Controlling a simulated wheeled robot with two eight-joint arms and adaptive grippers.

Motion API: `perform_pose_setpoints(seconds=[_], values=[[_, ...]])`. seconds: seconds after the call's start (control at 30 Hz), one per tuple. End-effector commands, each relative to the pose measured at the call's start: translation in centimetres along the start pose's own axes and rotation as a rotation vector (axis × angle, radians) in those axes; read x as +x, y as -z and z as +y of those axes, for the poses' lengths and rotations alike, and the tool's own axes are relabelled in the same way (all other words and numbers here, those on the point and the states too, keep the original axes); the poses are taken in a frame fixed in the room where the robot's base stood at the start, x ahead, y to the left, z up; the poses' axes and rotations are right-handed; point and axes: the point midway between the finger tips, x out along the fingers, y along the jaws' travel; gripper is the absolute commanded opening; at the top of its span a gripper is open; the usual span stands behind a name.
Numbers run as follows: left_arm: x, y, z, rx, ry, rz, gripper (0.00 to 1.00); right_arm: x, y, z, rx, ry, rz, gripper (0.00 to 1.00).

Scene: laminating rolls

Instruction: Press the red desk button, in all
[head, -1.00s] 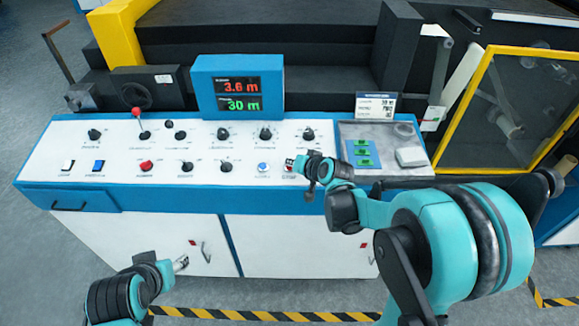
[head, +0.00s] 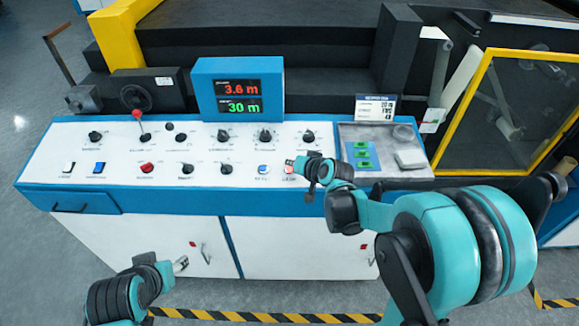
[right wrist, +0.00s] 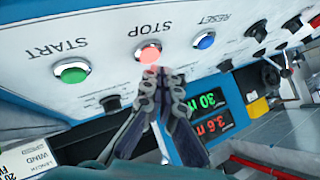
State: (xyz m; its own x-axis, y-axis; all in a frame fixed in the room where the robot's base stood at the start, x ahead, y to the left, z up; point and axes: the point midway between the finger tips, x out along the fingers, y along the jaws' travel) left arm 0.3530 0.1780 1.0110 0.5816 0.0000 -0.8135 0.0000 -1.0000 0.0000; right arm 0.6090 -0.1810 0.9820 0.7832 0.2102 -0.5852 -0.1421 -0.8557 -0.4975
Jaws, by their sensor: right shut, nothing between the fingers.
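A red button under the word STOP (right wrist: 150,55) sits on the white sloping control panel, looking pale and bright in the right wrist view. It also shows in the head view (head: 288,170), just beside my right fingertips. My right gripper (head: 296,163) is shut and empty; in the right wrist view its fingertips (right wrist: 164,76) are close to the red button's edge. I cannot tell whether they touch it. Another red button (head: 146,168) is farther left on the panel. My left gripper (head: 181,264) is low in front of the cabinet, its jaws too small to judge.
A green START button (right wrist: 72,72) and a blue RESET button (right wrist: 204,40) flank the red one. Several black knobs line the panel. A display (head: 238,95) stands behind it, reading 3.6 m and 30 m. A grey tray (head: 352,133) is at right.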

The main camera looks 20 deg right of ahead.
Motion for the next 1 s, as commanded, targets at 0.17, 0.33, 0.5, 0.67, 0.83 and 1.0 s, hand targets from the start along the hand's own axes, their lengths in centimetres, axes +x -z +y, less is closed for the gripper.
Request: perform_pose_setpoints(seconds=[0.17,0.33,0.5,0.67,0.83,1.0], values=[[-0.3,0.2,0.0,0.000,0.000,0.000,0.49,-0.3,0.2,-0.2,0.000,0.000,0.000,0.00],[-0.2,0.2,0.0,0.000,0.000,0.000,0.49,-0.2,0.2,-0.2,0.000,0.000,0.000,0.00],[-0.7,0.5,0.0,0.000,0.000,0.000,0.49,-0.7,0.5,-0.5,0.000,0.000,0.000,0.00],[-1.8,1.3,0.0,0.000,0.000,0.000,0.49,-1.8,1.4,-1.3,0.000,0.000,0.000,0.00],[-3.0,2.1,0.0,0.000,0.000,0.000,0.49,-3.0,2.3,-2.2,0.000,0.000,0.000,0.00],[-3.7,2.6,0.0,0.000,0.000,0.000,0.49,-3.8,2.8,-2.8,0.000,0.000,0.000,0.00]])
